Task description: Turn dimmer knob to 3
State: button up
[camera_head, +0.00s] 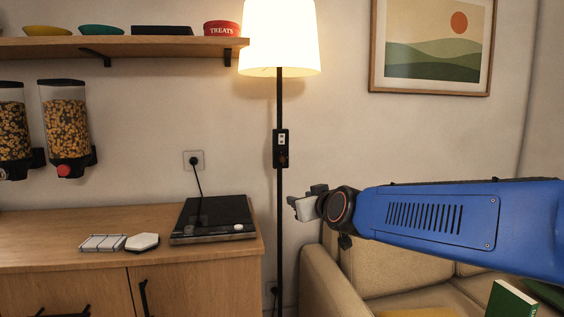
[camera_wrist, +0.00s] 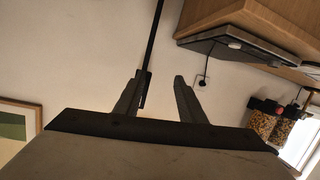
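The floor lamp (camera_head: 279,40) is lit, with a thin black pole. A small black dimmer box (camera_head: 281,148) is fixed on the pole below the shade. It has small light markings on its upper part and a dark brownish knob (camera_head: 283,160) lower down; its setting is too small to read. My gripper (camera_head: 305,200) is to the right of the pole and lower than the box. In the wrist view my gripper (camera_wrist: 160,76) is open and empty, its fingers apart. The pole (camera_wrist: 154,40) runs behind the left finger there, which partly covers a dark box-like part.
A wooden counter (camera_head: 60,230) on the left carries a black hob (camera_head: 212,215) and white tiles. A shelf (camera_head: 120,44) with bowls and two food dispensers (camera_head: 66,125) are above. A beige sofa (camera_head: 330,280) stands below my arm; a picture (camera_head: 432,45) hangs behind.

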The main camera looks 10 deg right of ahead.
aim_at(283, 159)
jog(key=w+r+t+h, duration=0.2)
jog(key=w+r+t, duration=0.1)
jog(key=w+r, duration=0.35)
jog(key=shift+m, duration=0.4)
jog(key=w, duration=1.8)
jog(key=shift+d+f, duration=0.1)
jog(key=shift+f, duration=0.25)
jog(key=shift+c, duration=0.2)
grip_shut()
